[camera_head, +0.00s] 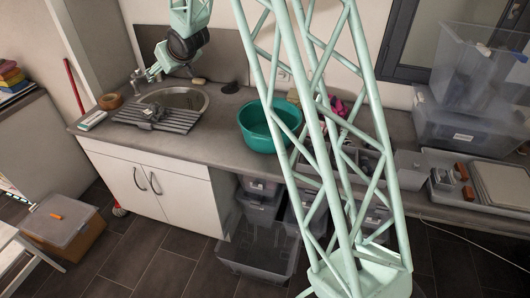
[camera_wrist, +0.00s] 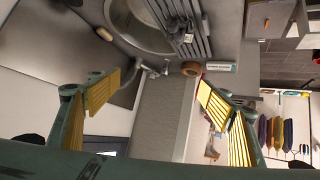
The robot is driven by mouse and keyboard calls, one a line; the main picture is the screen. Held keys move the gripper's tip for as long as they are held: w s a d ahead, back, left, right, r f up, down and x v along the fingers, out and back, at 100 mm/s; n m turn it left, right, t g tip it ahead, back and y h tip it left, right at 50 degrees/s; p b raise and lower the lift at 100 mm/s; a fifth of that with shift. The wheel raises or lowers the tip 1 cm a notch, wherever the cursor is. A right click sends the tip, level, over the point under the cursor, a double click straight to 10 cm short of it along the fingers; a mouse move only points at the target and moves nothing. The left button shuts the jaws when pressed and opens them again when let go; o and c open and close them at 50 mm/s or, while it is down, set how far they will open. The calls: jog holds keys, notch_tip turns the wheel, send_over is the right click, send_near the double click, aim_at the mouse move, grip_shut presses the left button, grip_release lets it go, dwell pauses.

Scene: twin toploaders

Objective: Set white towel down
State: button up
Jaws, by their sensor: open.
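My gripper (camera_head: 153,74) hangs above the back left of the counter, near the sink and its tap. In the wrist view its yellow-padded fingers (camera_wrist: 160,100) stand wide apart with nothing held between them. I cannot make out a white towel in either view. A small grey object (camera_head: 153,113), too small to identify, lies on the ribbed drainer (camera_head: 180,121); it also shows in the wrist view (camera_wrist: 182,28).
The round sink (camera_head: 182,98) and tap (camera_head: 138,79) are close to my gripper. A brown roll (camera_head: 110,101) and a white-green box (camera_head: 92,121) lie at the counter's left end. A teal basin (camera_head: 257,128) stands right of the sink. Bare counter (camera_head: 219,125) lies between them.

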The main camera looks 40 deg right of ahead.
jog(key=s+r+m+g+h, duration=0.1)
jog(key=s+r, duration=0.4)
jog(key=s, duration=0.6)
jog(key=s+a+r+g, duration=0.1)
jog(key=s+r, duration=0.5)
jog(key=s, duration=0.6)
jog(key=s+r+m+g+h, duration=0.1)
jog(key=s+r, duration=0.4)
jog(key=s, duration=0.6)
jog(key=s+a+f+g, duration=0.1)
jog(key=s+a+g, duration=0.1)
jog(key=s, duration=1.7)
jog(key=s+a+f+g+y, duration=0.1)
jog(key=s+a+g, duration=0.1)
jog(key=s, duration=1.7)
jog(key=shift+a, duration=0.5)
